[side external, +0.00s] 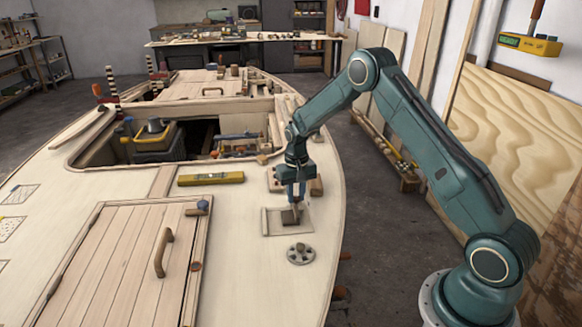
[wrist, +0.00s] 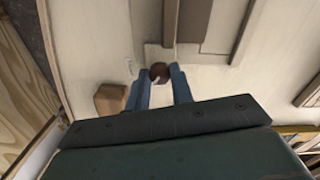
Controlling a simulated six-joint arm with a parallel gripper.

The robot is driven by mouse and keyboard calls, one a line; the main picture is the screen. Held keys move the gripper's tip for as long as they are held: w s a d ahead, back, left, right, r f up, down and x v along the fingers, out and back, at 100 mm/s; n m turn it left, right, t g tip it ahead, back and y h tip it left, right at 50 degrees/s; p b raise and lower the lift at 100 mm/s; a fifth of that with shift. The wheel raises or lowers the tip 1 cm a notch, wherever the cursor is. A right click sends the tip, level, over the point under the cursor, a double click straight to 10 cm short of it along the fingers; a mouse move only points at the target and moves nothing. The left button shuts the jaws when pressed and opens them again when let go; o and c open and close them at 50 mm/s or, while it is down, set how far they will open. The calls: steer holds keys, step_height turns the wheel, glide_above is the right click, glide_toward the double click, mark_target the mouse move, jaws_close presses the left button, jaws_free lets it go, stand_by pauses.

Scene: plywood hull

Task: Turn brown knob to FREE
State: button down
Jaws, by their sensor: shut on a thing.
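The brown knob (wrist: 159,73) sits between the two blue fingers of my gripper (wrist: 159,76) in the wrist view. Its top shows as a dark brown round shape. In the side view my gripper (side external: 295,200) points down onto a light plate (side external: 274,222) on the hull deck, shut on the knob. There the knob is mostly hidden by the fingers, with a dark brown part (side external: 290,217) showing below them. No FREE marking is readable, and I cannot tell which way the knob points.
A round grey fitting (side external: 300,254) lies in front of the plate. A yellow level (side external: 211,178) lies to the left. A hatch door (side external: 115,265) with a wooden handle (side external: 162,252) is at front left. An open cockpit with tools is behind. A wooden block (wrist: 110,98) stands near my gripper.

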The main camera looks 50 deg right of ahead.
steer(key=n, duration=0.3)
steer(key=shift+n, duration=2.3)
steer(key=c, duration=1.2)
jaws_free()
steer(key=shift+m, duration=0.4)
